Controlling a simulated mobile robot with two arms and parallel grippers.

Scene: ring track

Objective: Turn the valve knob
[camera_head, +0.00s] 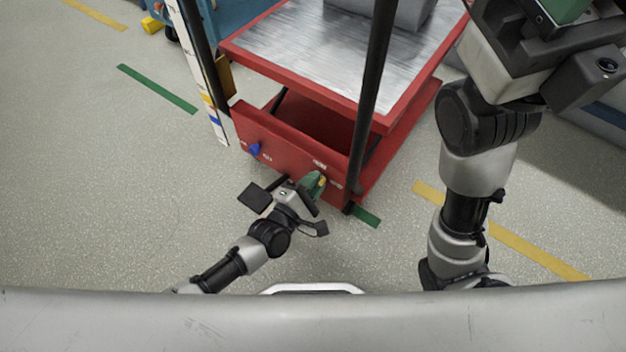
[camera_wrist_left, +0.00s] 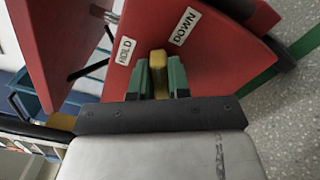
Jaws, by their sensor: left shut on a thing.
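The valve knob is yellow and sits on the front panel of a red cart (camera_head: 290,152). In the left wrist view the yellow knob (camera_wrist_left: 158,75) is between the two green fingers of my left gripper (camera_wrist_left: 158,80), which is shut on it. White labels reading HOLD (camera_wrist_left: 125,51) and DOWN (camera_wrist_left: 184,26) flank the knob. In the head view my left gripper (camera_head: 313,185) reaches the right part of the panel and partly hides the knob (camera_head: 323,181). My right arm is raised at the right; its fingertips are not clearly shown.
A blue knob (camera_head: 254,149) is on the panel's left part. The cart has a metal top (camera_head: 330,50) with a grey box (camera_head: 400,12) and black posts (camera_head: 374,90). A white ruler-like strip (camera_head: 207,98) stands at its left.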

